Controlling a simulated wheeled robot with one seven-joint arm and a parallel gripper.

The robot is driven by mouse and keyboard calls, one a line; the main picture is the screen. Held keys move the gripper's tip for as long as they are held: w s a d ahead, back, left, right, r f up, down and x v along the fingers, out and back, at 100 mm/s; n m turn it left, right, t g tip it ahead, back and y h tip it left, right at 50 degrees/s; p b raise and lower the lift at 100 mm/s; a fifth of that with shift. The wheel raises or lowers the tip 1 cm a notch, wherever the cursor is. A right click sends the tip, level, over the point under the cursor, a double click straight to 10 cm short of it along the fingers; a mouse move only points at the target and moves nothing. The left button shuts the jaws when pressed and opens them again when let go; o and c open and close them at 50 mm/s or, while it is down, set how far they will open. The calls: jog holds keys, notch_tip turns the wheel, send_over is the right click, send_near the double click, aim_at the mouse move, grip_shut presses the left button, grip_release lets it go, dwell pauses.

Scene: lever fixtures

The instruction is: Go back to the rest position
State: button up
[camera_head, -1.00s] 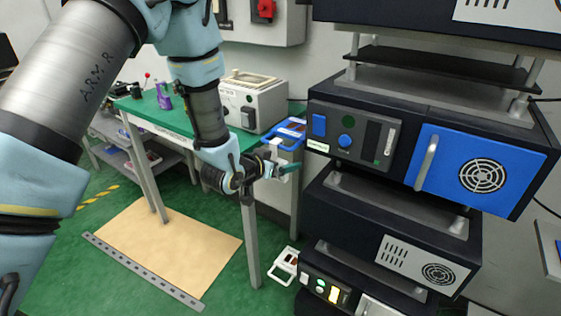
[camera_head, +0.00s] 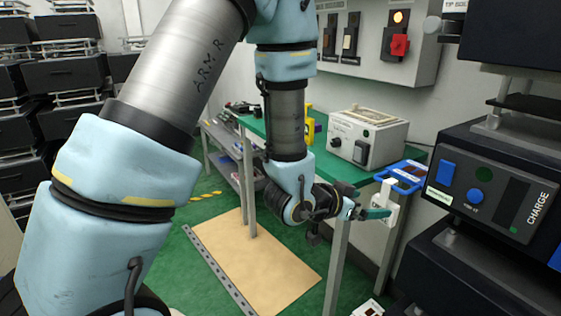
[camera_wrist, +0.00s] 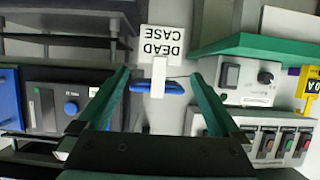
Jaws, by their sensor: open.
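My gripper (camera_head: 384,213) is held out at the right of my arm in the head view, in front of the green table's near end. In the wrist view its two green fingers (camera_wrist: 160,76) stand wide apart with nothing gripped between them. A blue tray-like case (camera_head: 402,177) is beyond the gripper at the table's end. In the wrist view the blue case (camera_wrist: 158,86) shows between the fingers, with an upside-down white "DEAD CASE" sign (camera_wrist: 162,45) beside it. Whether the fingers touch the case is not clear, but it looks farther off.
A dark charger unit (camera_head: 500,185) with a blue knob stands close on the right. The green table (camera_head: 330,160) carries a white box (camera_head: 370,138). A wall panel (camera_head: 375,40) has switches and a red knob. Dark racks (camera_head: 80,70) fill the far left.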

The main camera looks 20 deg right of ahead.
jog(key=w+a+n+t+y, duration=0.1)
jog(key=w+a+n+y, duration=0.25)
jog(key=w+a, duration=0.5)
jog(key=w+a+n+t+y, duration=0.25)
jog(key=w+a+y, duration=0.25)
jog(key=a, duration=0.7)
jog(key=s+a+r+n+g+y, duration=0.1)
jog(key=s+a+n+g+y, duration=0.1)
jog(key=a, duration=0.8)
jog(key=s+a+r+n+g+y, duration=0.1)
jog(key=s+a+n, duration=0.4)
jog(key=a, duration=0.6)
jog(key=shift+s+r+n+g+y, duration=0.15)
jog(key=shift+s+n+g+y, duration=0.2)
jog(key=shift+g+y, duration=0.65)
jog(key=shift+w+g+h, duration=0.1)
jog(key=shift+g+h, duration=0.15)
